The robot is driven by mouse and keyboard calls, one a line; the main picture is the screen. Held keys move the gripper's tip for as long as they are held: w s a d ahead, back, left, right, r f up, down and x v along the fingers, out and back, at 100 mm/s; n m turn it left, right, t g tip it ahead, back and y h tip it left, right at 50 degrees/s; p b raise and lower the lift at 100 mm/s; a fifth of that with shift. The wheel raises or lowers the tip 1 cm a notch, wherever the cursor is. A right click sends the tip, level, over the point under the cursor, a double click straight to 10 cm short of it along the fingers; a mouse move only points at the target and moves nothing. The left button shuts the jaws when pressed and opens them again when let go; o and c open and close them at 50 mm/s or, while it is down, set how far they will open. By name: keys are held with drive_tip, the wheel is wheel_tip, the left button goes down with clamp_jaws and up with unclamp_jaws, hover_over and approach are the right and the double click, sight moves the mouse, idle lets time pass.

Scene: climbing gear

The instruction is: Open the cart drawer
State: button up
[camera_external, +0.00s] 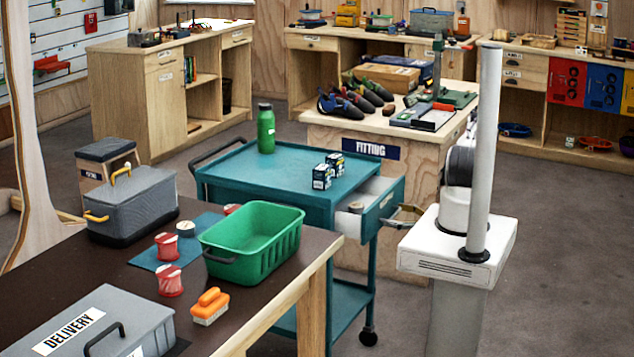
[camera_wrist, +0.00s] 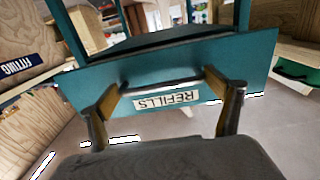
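The teal cart (camera_external: 275,185) stands in the middle, and its drawer (camera_external: 384,208) is pulled partly out to the right. The drawer's pale inside shows, with a small roll (camera_external: 356,207) in it. In the external view my gripper (camera_external: 404,216) is just right of the drawer front. Contact with the handle is unclear.
A green bottle (camera_external: 266,128) and small dark boxes (camera_external: 328,170) stand on the cart top. The dark table (camera_external: 110,270) in front holds a green basket (camera_external: 254,245). A wooden FITTING bench (camera_external: 340,205) stands behind the drawer. Grey floor (camera_external: 560,220) is open at right.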

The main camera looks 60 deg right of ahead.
drive_tip(key=s, duration=1.4)
drive_tip(key=shift+s+d, duration=0.3)
idle(0.6)
drive_tip(key=o, duration=1.3)
drive_tip(key=shift+a, duration=0.1)
drive_tip(key=shift+w+a, duration=0.1)
drive_tip(key=s, duration=1.2)
